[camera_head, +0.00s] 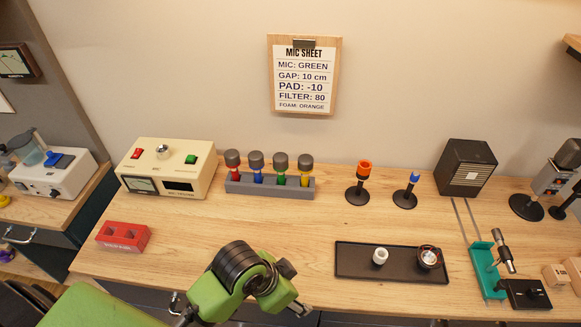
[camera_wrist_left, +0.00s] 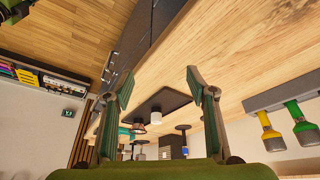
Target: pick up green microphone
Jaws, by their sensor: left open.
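The green microphone (camera_head: 280,169) has a grey head and a green body. It stands upright in a grey rack (camera_head: 270,189), between the blue and yellow microphones. In the left wrist view the green microphone (camera_wrist_left: 301,128) shows at the right edge, outside the fingers. My left gripper (camera_wrist_left: 160,72) is open with nothing between its fingers. In the head view my left gripper (camera_head: 303,309) is mostly hidden by its own wrist, low at the table's front edge, well in front of the rack. My right gripper is not in view.
Red (camera_head: 233,164), blue (camera_head: 256,166) and yellow (camera_head: 305,170) microphones share the rack. A black tray (camera_head: 350,262) lies to the right. A cream device (camera_head: 168,168) and red block (camera_head: 123,237) are left. The wood between rack and front edge is clear.

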